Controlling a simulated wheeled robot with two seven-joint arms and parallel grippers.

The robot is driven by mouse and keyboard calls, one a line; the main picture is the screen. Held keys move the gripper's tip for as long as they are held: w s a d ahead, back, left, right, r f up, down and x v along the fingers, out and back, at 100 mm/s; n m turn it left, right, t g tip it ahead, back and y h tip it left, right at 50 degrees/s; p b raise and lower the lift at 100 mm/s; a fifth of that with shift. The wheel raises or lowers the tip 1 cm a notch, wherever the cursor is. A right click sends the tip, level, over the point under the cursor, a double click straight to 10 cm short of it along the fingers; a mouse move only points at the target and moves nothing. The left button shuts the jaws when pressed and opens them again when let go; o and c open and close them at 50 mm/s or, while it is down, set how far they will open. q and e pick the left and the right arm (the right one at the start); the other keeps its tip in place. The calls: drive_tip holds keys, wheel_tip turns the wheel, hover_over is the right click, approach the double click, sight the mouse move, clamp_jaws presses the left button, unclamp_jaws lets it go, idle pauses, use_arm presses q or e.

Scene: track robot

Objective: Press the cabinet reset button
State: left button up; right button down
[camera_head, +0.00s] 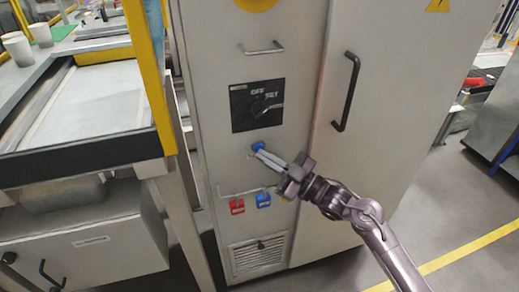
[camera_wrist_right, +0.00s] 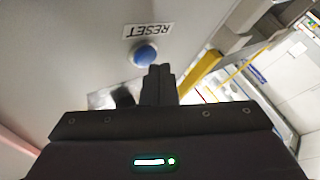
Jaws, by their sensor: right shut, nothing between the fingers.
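The grey cabinet (camera_head: 300,40) stands upright in front of me. Its blue round reset button (camera_head: 257,147) sits on the left panel below the black rotary switch plate (camera_head: 257,105). In the right wrist view the blue button (camera_wrist_right: 145,54) shows under a RESET label (camera_wrist_right: 148,31), upside down. My right gripper (camera_head: 262,153) is shut and empty, its fingertips at the lower right of the button in the head view. In the right wrist view its fingers (camera_wrist_right: 160,75) are together just beside the button. I cannot tell whether they touch it. My left gripper is not in view.
A red padlock (camera_head: 237,206) and a blue padlock (camera_head: 263,199) hang on a rail below the button. A black door handle (camera_head: 346,92) stands out at the right. A worktable with a yellow post (camera_head: 150,75) is close on the left. Floor is clear at the right.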

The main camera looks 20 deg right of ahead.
drive_tip(key=shift+w, duration=0.45)
idle(0.6)
drive_tip(key=shift+s, duration=0.1)
idle(0.3)
drive_tip(key=shift+s+p, duration=0.3)
drive_tip(key=shift+s, duration=0.5)
drive_tip(key=s+p, duration=0.2)
drive_tip(key=s, duration=0.3)
drive_tip(key=shift+d+p, duration=0.1)
drive_tip(key=shift+p, duration=0.25)
idle(0.3)
